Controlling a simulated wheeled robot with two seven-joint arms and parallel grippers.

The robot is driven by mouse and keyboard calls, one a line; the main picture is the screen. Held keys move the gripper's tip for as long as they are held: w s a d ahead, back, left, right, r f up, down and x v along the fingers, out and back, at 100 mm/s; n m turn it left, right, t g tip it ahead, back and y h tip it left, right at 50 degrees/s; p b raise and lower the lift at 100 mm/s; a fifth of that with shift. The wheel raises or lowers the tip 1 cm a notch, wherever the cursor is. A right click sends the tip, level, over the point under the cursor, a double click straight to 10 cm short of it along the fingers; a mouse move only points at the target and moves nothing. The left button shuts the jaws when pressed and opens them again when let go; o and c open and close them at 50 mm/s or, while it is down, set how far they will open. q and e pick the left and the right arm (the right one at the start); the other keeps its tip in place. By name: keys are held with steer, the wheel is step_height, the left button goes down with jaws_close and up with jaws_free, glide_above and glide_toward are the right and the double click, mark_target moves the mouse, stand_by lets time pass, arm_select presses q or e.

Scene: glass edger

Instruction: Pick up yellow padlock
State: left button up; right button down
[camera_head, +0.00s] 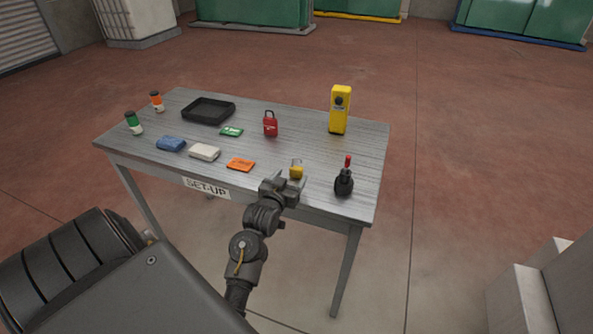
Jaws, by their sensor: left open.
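The yellow padlock (296,172) stands upright near the front edge of the grey table, its metal shackle on top. My left gripper (288,183) is open at the front edge, right at the padlock, with its fingers low and close to the padlock's body. The gripper hides part of the padlock's lower side, and I cannot tell whether the fingers touch it. My right gripper does not show.
The table (300,117) also holds a red padlock (270,126), an orange card (240,164), a white cloth (204,152), a black tray (208,110) and a yellow device (339,110). A black tool with a red tip (344,183) stands right of the gripper.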

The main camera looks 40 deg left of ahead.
mark_target(295, 170)
arm_select(q)
steer(key=shift+w+a, duration=0.25)
steer(key=shift+w, duration=0.4)
steer(key=shift+f+p+x, duration=0.15)
steer(key=shift+p+x, duration=0.2)
steer(key=shift+x, duration=0.95)
steer(key=shift+f+p+x, duration=0.1)
steer(key=shift+p+x, duration=0.25)
steer(key=shift+x, duration=0.9)
steer(key=shift+s, duration=0.1)
steer(key=shift+c, duration=0.5)
steer(key=c, duration=1)
steer(key=shift+c, duration=0.2)
steer(key=shift+r, duration=0.1)
